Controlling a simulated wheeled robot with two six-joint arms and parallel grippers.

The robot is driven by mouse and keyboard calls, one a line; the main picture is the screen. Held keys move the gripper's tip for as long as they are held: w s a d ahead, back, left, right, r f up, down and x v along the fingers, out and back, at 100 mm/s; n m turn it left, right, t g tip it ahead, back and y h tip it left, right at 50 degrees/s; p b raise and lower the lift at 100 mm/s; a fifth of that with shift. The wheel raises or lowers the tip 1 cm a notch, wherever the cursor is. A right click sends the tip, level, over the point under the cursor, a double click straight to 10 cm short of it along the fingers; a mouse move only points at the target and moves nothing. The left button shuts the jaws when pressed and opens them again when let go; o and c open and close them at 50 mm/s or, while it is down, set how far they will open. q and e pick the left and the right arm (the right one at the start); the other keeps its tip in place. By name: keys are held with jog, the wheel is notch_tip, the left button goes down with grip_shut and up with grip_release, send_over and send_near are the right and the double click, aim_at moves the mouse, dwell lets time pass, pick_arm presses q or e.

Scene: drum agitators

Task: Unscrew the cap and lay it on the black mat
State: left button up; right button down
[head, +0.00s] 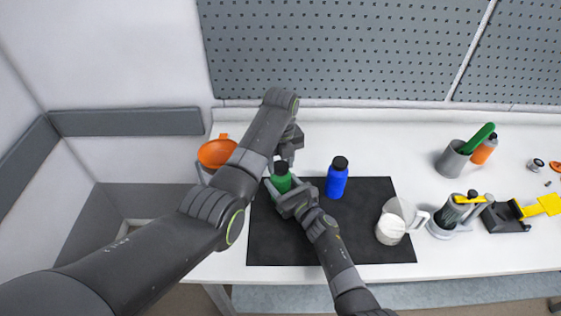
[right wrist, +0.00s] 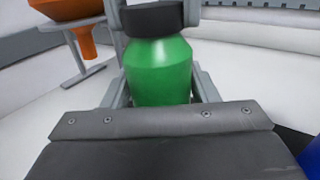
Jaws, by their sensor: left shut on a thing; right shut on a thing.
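A green bottle (head: 278,183) stands upright at the left part of the black mat (head: 370,222). It also fills the middle of the right wrist view (right wrist: 160,72). Its black cap (head: 281,167) sits at the bottle's top; whether it is loosened I cannot tell. My right gripper (head: 282,192) is shut on the bottle's body, a finger on each side. My left gripper (head: 284,160) reaches down from above and is shut on the cap, which shows between grey fingers in the right wrist view (right wrist: 155,19).
A blue bottle (head: 337,181) with a black cap stands right of the green one. A white pitcher (head: 392,227) stands at the mat's right edge. An orange funnel (head: 215,153) is on a stand to the left. Bare mat lies at the front middle.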

pick_arm(q)
jog(key=n, duration=0.6)
jog(key=shift+n, duration=0.3)
jog(key=n, duration=0.4)
jog(key=shift+n, duration=0.3)
jog(key=n, duration=0.3)
jog(key=shift+r, duration=0.1)
jog(key=n, duration=2)
jog(key=shift+r, duration=0.1)
jog(key=n, duration=0.6)
jog(key=shift+n, duration=0.3)
jog(key=n, duration=0.6)
jog(key=shift+w, duration=0.1)
jog(key=n, duration=0.7)
jog(key=shift+r, duration=0.25)
jog(key=shift+r, duration=0.9)
